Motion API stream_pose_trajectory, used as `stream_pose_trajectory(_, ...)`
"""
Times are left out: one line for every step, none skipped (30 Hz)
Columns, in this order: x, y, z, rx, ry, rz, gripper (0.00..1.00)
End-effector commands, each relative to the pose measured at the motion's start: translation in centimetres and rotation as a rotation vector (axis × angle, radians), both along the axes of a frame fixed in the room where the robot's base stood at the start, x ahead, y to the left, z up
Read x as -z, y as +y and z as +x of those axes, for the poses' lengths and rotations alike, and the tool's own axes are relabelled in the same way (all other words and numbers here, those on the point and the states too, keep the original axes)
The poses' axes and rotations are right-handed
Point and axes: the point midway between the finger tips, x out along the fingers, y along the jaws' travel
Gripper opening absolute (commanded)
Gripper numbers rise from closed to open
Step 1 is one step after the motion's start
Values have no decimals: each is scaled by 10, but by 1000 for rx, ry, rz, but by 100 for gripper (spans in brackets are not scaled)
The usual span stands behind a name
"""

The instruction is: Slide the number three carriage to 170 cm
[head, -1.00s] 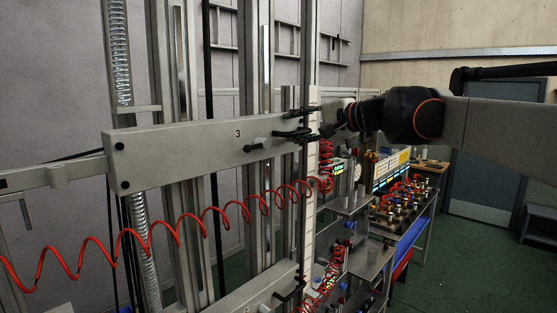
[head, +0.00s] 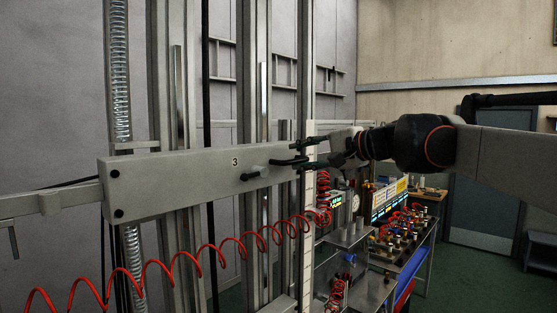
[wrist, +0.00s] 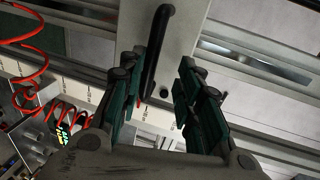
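The number three carriage (head: 190,178) is a long pale beam across the vertical rails in the head view, marked with a "3". Its dark handle (head: 288,163) juts from the right end; in the wrist view the handle (wrist: 157,48) is a black bar. My gripper (head: 312,150) is at the carriage's right end. In the wrist view its green-padded fingers (wrist: 163,92) are apart, with the bar's lower end between them, nearer the left finger. I see no clear contact. A pale scale strip (head: 308,215) stands upright beside the carriage; its figures are too small to read.
A coiled red hose (head: 190,262) hangs below the carriage. A bench with fittings (head: 400,240) and lit panels stands to the right, below my arm. A metal spring (head: 121,75) runs up the left side. Open floor lies at the right.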

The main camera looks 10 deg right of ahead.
Motion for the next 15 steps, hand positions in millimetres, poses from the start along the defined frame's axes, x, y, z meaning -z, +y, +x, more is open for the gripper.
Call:
stream_pose_trajectory(-2, -2, -8, 3, -1, 1, 31)
stream_pose_trajectory(-2, -3, -9, 2, 0, 1, 31)
stream_pose_trajectory(-2, -4, -11, 2, 0, 0, 31)
stream_pose_trajectory(-3, -5, -12, 2, 0, 0, 31)
stream_pose_trajectory(-3, -6, -14, 1, 0, 1, 31)
stream_pose_trajectory(-4, -7, -16, 1, 0, 1, 31)
stream_pose_trajectory(-4, -8, -18, 1, 0, 1, 31)
stream_pose_trajectory(-4, -10, -19, 2, 0, 0, 31)
stream_pose_trajectory(-5, -11, -21, 2, 0, 0, 31)
stream_pose_trajectory(-5, -12, -23, 2, 0, 0, 31)
stream_pose_trajectory(-5, -13, -24, 2, 0, 0, 31)
stream_pose_trajectory(-6, -14, -26, 2, 0, 0, 31)
stream_pose_trajectory(-6, -15, -28, 1, 0, 1, 31)
stream_pose_trajectory(-7, -17, -29, 1, 0, 1, 31)
stream_pose_trajectory(-7, -18, -31, 1, 0, 1, 31)
